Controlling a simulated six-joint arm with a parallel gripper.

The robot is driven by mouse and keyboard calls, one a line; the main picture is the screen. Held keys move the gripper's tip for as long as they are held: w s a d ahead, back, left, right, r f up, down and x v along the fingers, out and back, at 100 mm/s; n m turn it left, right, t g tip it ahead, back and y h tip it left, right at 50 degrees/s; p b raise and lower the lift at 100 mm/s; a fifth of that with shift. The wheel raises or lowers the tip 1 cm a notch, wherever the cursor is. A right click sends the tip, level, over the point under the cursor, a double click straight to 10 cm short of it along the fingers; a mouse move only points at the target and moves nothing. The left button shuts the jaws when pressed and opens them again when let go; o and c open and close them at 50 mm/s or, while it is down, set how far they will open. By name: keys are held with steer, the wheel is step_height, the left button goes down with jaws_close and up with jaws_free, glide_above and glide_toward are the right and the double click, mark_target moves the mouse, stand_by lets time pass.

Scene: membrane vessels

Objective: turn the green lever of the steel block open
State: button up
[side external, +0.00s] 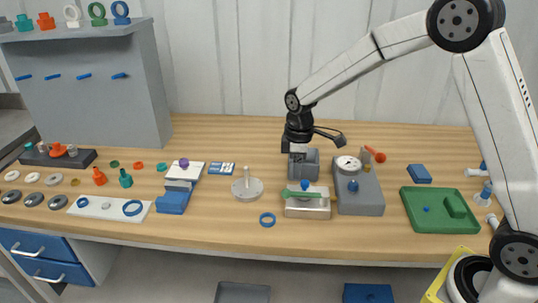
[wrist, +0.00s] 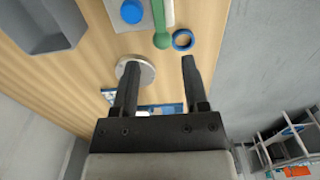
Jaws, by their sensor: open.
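The steel block (side external: 310,211) sits near the front of the bench, with a blue knob (side external: 305,184) above it. Its green lever (side external: 300,194) lies along the top, lengthwise, one end past the block's left edge. In the wrist view the lever (wrist: 163,30) ends in a round green tip, with the block (wrist: 117,20) and knob (wrist: 131,12) beside it. My gripper (side external: 298,152) is behind the block, at the grey open box. In the wrist view my gripper (wrist: 160,62) has its fingers apart, with nothing between them, short of the lever's tip.
The grey box (side external: 304,165) stands behind the block. A grey block with a gauge (side external: 348,164) and red lever (side external: 376,155) stands close on the right. A blue ring (side external: 267,220) and round plate with a post (side external: 247,188) lie left. A green tray (side external: 440,209) is farther right.

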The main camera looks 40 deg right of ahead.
mark_target(295, 193)
steer(key=shift+f, duration=0.1)
steer(key=shift+f, duration=3.8)
steer(key=shift+c, duration=0.2)
jaws_close()
